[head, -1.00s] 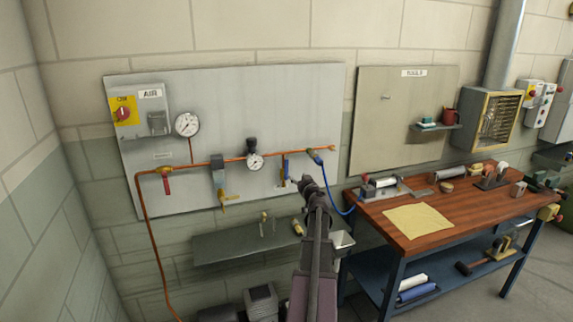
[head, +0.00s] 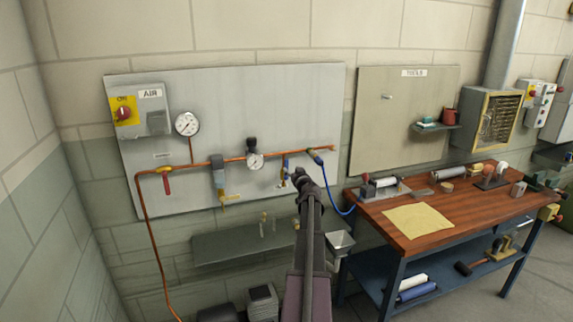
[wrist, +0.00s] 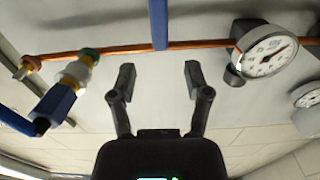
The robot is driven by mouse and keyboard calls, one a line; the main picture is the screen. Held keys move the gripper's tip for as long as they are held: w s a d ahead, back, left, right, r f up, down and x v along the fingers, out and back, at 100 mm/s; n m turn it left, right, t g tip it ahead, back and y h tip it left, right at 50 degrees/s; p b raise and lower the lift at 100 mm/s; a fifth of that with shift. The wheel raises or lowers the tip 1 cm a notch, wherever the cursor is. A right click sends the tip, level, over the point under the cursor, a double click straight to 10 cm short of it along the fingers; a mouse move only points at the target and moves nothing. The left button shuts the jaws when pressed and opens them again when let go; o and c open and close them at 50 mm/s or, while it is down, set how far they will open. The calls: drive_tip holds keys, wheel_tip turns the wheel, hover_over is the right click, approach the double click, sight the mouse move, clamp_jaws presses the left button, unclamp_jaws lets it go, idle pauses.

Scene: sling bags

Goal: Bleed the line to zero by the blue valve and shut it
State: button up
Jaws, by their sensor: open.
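The blue valve's lever (head: 285,160) is on the copper pipe in the head view, right of the small gauge (head: 255,161), and my arm partly hides the area below it. In the wrist view the blue lever (wrist: 158,25) stands across the copper pipe, at right angles to it. My gripper (wrist: 160,74) is open and empty, its two fingertips apart on either side of the lever's line, with the lever showing beyond them. I see no contact. The small gauge also shows in the wrist view (wrist: 266,52); I cannot read its needle.
A blue hose coupling (wrist: 52,105) sits left of the lever in the wrist view. The board also carries a red lever (head: 167,184), a larger gauge (head: 187,124) and a switch box (head: 139,111). A shelf (head: 225,247) lies below; a wooden bench (head: 460,215) stands right.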

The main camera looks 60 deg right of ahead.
sight(287, 163)
drive_tip(key=x, duration=0.7)
drive_tip(key=shift+w+d, duration=0.15)
clamp_jaws()
